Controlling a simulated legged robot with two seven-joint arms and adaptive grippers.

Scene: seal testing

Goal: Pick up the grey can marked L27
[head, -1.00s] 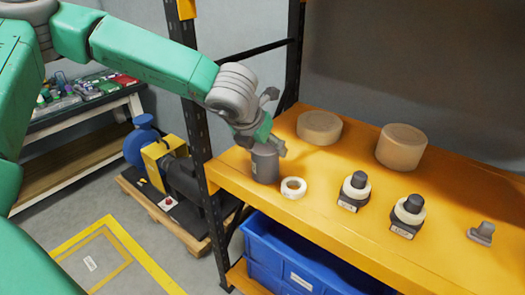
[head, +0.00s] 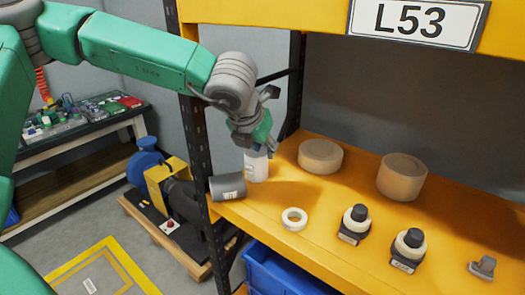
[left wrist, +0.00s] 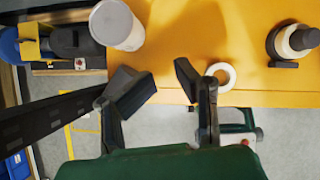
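A grey can (head: 228,187) lies on its side at the shelf's left front corner, by the black post; its small pale label is too small to read. A white can (head: 256,166) stands upright just behind and right of it. My left gripper (head: 268,148) is above and beside the white can. In the left wrist view, the gripper (left wrist: 165,84) has its fingers spread with nothing between them. A pale can (left wrist: 118,26) shows beyond the fingers, seemingly the white one. My right gripper is not in view.
A white ring (head: 294,219) lies right of the grey can. Two black-and-white fittings (head: 355,224) (head: 408,249) and two tan round blocks (head: 320,156) (head: 401,177) stand farther right. The black post (head: 196,135) is close on the left. A blue crate (head: 285,275) is below.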

